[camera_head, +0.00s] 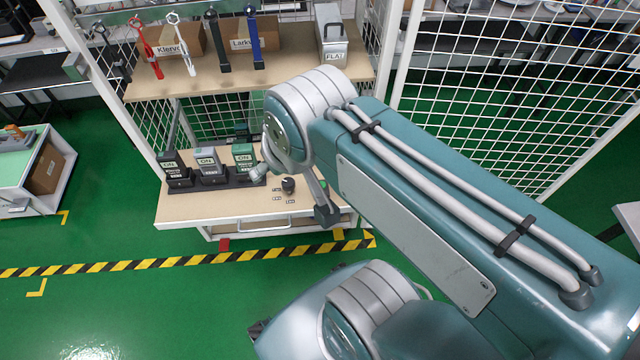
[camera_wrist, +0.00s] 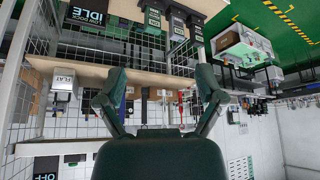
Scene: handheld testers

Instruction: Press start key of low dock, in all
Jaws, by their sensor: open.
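Three handheld testers, dark (camera_head: 174,165), grey (camera_head: 208,165) and green (camera_head: 243,160), stand upright side by side on a black dock strip (camera_head: 215,181) on the lower bench. Their labels seem to read ON. In the wrist view, which looks upside down, testers (camera_wrist: 153,18) show at the top, and a dark panel reading IDLE (camera_wrist: 88,14) is at upper left. My gripper (camera_wrist: 160,76) is open, with its two fingers spread and nothing between them. In the head view my arm covers the bench's right part. I cannot pick out a start key for certain.
A dark knob (camera_head: 288,185) with small labels stands on the lower bench (camera_head: 190,211). White mesh fencing (camera_head: 500,70) stands to the right.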

